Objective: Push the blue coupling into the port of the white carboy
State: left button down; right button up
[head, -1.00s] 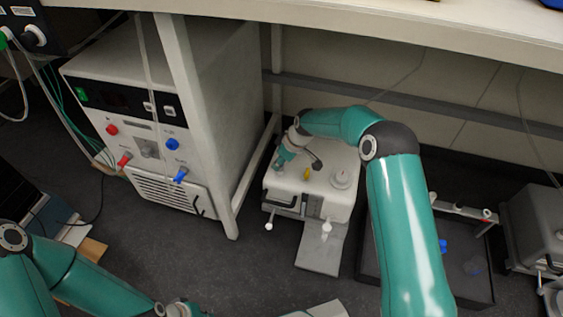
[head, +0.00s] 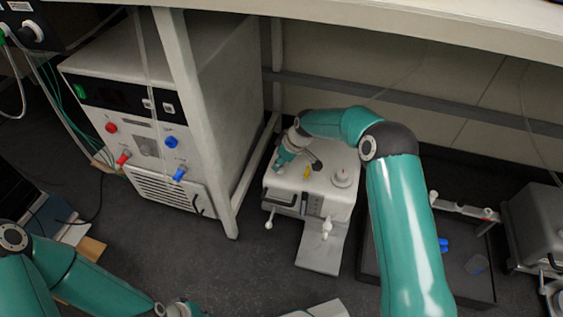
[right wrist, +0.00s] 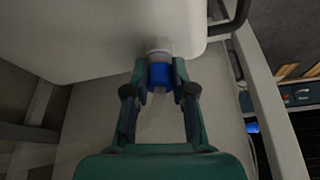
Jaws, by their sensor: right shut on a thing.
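The white carboy (head: 318,195) stands on the floor under the bench, with a yellow piece and a round cap on top. My right arm reaches over it. The right gripper (head: 281,162) is at its far left edge in the head view. In the right wrist view the right gripper (right wrist: 160,82) is shut on the blue coupling (right wrist: 160,74). The coupling lines up with and seems to touch a pale port (right wrist: 158,47) on the white body. How deep it sits cannot be told. The coupling is hidden in the head view. My left gripper (head: 180,308) is cut off by the bottom edge.
A large white unit (head: 160,110) with red and blue connectors stands at left, beside a bench leg (head: 190,110). A dark tray (head: 465,295) with blue pieces lies right of the carboy. A grey machine (head: 535,225) stands at far right. The bench top (head: 400,28) overhangs.

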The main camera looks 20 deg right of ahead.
jog(key=o, duration=1)
jog(key=v, duration=1.1)
jog(key=shift+s+d+r, duration=0.1)
jog(key=shift+s+r, duration=0.1)
jog(key=shift+r, duration=0.15)
jog(key=shift+s, duration=0.1)
